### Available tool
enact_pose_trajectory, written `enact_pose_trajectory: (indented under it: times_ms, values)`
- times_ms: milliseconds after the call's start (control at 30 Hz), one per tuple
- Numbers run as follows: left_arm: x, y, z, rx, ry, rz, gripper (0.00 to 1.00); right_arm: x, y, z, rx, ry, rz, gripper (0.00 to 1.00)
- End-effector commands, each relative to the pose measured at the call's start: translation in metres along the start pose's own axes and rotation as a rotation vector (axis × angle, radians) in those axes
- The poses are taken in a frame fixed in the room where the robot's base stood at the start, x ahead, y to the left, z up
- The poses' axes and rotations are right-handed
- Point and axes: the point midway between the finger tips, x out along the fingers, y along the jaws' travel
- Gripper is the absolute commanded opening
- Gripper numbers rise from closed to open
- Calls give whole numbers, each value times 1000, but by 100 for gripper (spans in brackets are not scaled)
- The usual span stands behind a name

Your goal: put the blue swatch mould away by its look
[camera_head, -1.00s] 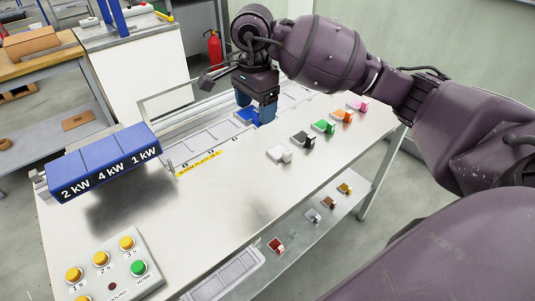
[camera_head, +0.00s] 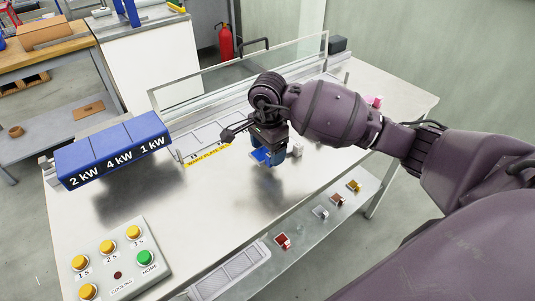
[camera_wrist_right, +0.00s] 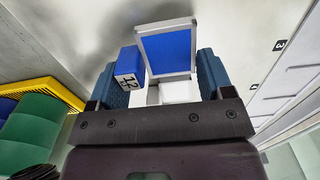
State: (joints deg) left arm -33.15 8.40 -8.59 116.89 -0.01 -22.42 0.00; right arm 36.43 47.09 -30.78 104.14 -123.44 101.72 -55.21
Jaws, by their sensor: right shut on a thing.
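The blue swatch mould (camera_head: 260,156) has a blue face in a silver frame. In the right wrist view the mould (camera_wrist_right: 168,52) sits tilted between the fingers, with a white part below its frame. A small blue block marked with dark digits (camera_wrist_right: 128,68) shows beside it; I cannot tell whether it is joined. My right gripper (camera_head: 274,153) is shut on the mould and holds it above the steel table (camera_head: 195,225), in front of the warm plate strip (camera_head: 203,136). My left gripper is not in view.
A clear panel (camera_head: 240,75) stands behind the strip. A blue lamp block (camera_head: 112,150) is left, a button box (camera_head: 115,258) front left. A white piece (camera_head: 297,150) and a pink piece (camera_head: 375,101) show by my arm. Red (camera_head: 283,241) and gold (camera_head: 354,185) pieces lie on the lower shelf.

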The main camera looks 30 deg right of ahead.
Motion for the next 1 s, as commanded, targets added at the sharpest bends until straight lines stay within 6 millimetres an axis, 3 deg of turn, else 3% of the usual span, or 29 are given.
enact_pose_trajectory:
  times_ms: [133,533,567,700,1000]
  values:
    - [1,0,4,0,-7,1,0,21,0,0,0,-2,3,49]
    - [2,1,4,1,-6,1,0,26,0,0,0,1,0,49]
    - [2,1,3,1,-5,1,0,25,0,0,0,0,0,78]
    - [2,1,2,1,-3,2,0,24,0,0,0,0,0,99]
    - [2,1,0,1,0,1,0,22,0,0,0,0,-1,99]
